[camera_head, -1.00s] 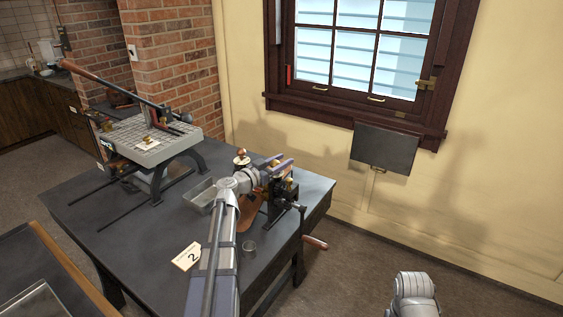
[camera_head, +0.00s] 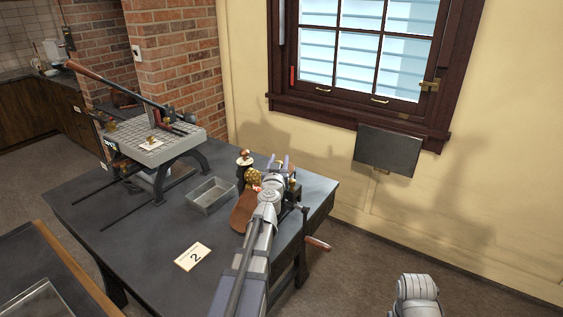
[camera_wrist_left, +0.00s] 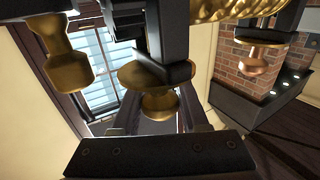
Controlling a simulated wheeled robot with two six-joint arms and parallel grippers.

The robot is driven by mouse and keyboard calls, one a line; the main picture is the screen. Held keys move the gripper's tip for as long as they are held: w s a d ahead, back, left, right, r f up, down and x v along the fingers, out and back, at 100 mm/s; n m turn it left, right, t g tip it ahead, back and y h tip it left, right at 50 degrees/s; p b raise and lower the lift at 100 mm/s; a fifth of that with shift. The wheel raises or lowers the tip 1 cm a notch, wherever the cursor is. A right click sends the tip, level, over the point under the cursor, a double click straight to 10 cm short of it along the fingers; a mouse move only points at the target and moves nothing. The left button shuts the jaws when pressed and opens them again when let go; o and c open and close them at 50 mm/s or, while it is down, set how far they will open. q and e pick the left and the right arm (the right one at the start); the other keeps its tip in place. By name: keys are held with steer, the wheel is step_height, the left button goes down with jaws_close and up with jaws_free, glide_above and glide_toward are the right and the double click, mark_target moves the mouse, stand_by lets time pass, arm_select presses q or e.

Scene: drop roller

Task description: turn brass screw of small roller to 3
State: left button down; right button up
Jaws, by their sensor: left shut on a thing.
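The small roller (camera_head: 252,178), with a brass drum, stands at the right side of the dark table. My left gripper (camera_head: 280,163) reaches over its right part, and my arm hides much of that part. In the left wrist view my left gripper's fingers (camera_wrist_left: 161,112) rise from a dark plate and are shut around a brass screw (camera_wrist_left: 158,104), which has a wider brass disc above it. The finger contact is partly hidden. No number or scale on the screw can be read. My right gripper is out of view.
A card reading 2 (camera_head: 193,256) and an empty grey metal tray (camera_head: 211,195) lie on the table (camera_head: 140,240). A larger press (camera_head: 150,140) with a long wooden handle stands at the back left. Other brass knobs (camera_wrist_left: 67,67) (camera_wrist_left: 254,66) flank the screw.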

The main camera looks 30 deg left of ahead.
arm_select(q)
steer(key=shift+s+a+n+g+y, duration=0.2)
steer(key=shift+a+n+g+y, duration=0.05)
steer(key=shift+n+g+y, duration=1.15)
steer(key=shift+s+a+n+g+y, duration=0.2)
steer(key=shift+a+n+g+y, duration=0.05)
steer(key=shift+n+g+y, duration=1.2)
steer(key=shift+s+a+n+g+y, duration=0.25)
steer(key=shift+n+g+y, duration=0.9)
steer(key=shift+y, duration=0.4)
steer(key=shift+c, duration=2.2)
jaws_free()
steer(key=v, duration=0.7)
steer(key=shift+d, duration=0.4)
